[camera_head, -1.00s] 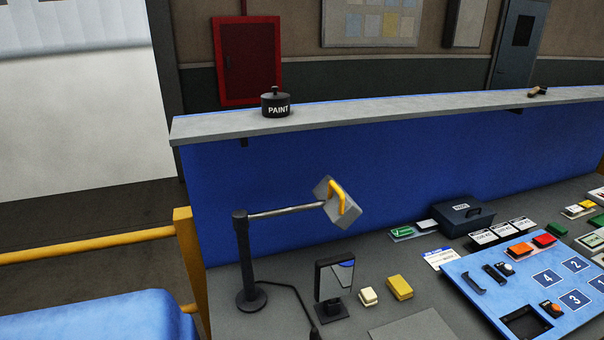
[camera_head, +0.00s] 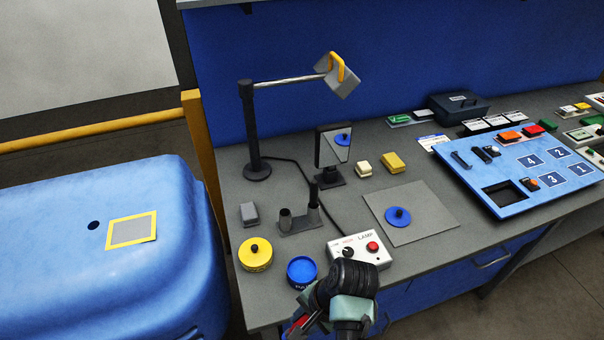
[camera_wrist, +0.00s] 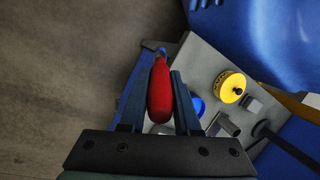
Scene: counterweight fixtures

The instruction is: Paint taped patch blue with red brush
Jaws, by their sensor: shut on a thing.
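The taped patch (camera_head: 132,230) is a grey rectangle framed in yellow tape on top of the blue rounded body (camera_head: 90,285) at left. My gripper (camera_head: 311,316) is at the bottom middle of the head view, by the bench's front edge. It is shut on the red brush (camera_head: 298,324). In the wrist view, the red handle (camera_wrist: 160,92) sits between my fingers; I cannot make out the bristles clearly. An open blue paint tin (camera_head: 302,271) stands just beyond my gripper. A blue lid with a knob (camera_head: 398,216) lies on a grey mat.
A lidded yellow tin (camera_head: 255,255) stands left of the blue tin. A lamp control box (camera_head: 360,250), a grey holder (camera_head: 298,220) and a tall jointed lamp (camera_head: 250,130) are close by. A yellow post (camera_head: 203,155) and the bench edge lie toward the blue body.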

